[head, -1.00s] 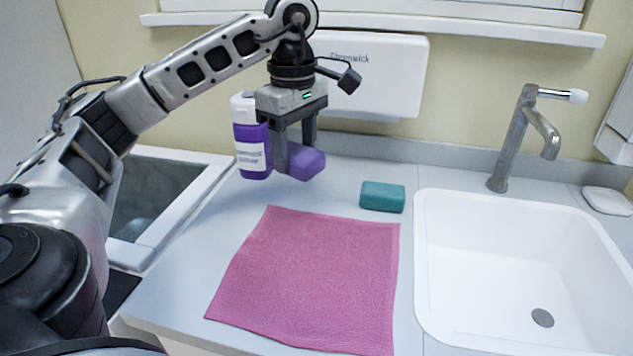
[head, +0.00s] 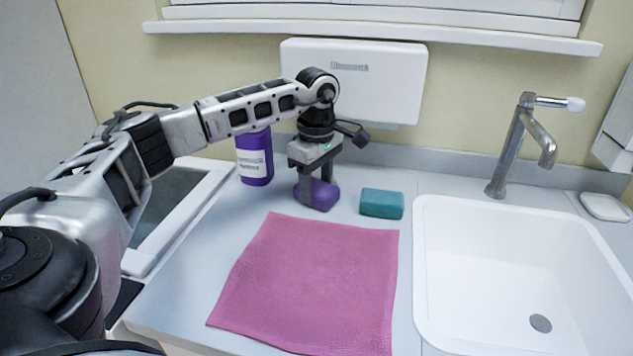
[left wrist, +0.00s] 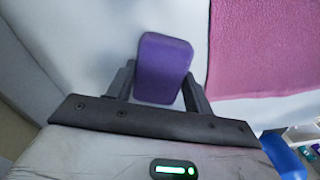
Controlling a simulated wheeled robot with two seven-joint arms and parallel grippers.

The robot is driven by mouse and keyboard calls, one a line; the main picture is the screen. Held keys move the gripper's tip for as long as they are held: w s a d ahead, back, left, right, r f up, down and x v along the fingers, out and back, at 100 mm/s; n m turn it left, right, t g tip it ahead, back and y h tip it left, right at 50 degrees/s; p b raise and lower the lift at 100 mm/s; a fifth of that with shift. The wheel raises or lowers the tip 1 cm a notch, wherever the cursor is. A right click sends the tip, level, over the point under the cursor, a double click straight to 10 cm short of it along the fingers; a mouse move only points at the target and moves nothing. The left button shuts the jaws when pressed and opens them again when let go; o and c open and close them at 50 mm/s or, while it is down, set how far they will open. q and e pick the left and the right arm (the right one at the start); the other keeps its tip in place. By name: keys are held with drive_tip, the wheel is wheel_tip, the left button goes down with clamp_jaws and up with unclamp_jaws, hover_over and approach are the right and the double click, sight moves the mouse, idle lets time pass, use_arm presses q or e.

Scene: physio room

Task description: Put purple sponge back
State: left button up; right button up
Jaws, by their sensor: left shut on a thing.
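The purple sponge (head: 322,194) is between the fingers of my left gripper (head: 316,188), which is shut on it. It is low over the white counter, between the purple bottle and the teal sponge; I cannot tell whether it touches the counter. In the left wrist view the purple sponge (left wrist: 163,68) sits between both fingers of the left gripper (left wrist: 160,85), with the pink cloth (left wrist: 265,50) to its right. My right gripper is in neither view.
A purple bottle (head: 254,162) stands left of the gripper. A teal sponge (head: 382,204) lies to its right. The pink cloth (head: 310,285) covers the counter in front. A white sink (head: 425,270) with a tap (head: 510,150) is at the right. A white dispenser (head: 385,85) hangs behind.

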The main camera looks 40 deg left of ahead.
sight(316, 186)
use_arm(q)
drive_tip(key=shift+f, duration=0.1)
drive_tip(key=o, duration=0.9)
wheel_tip(316, 186, up, 12)
drive_tip(key=shift+r, duration=0.15)
idle(0.4)
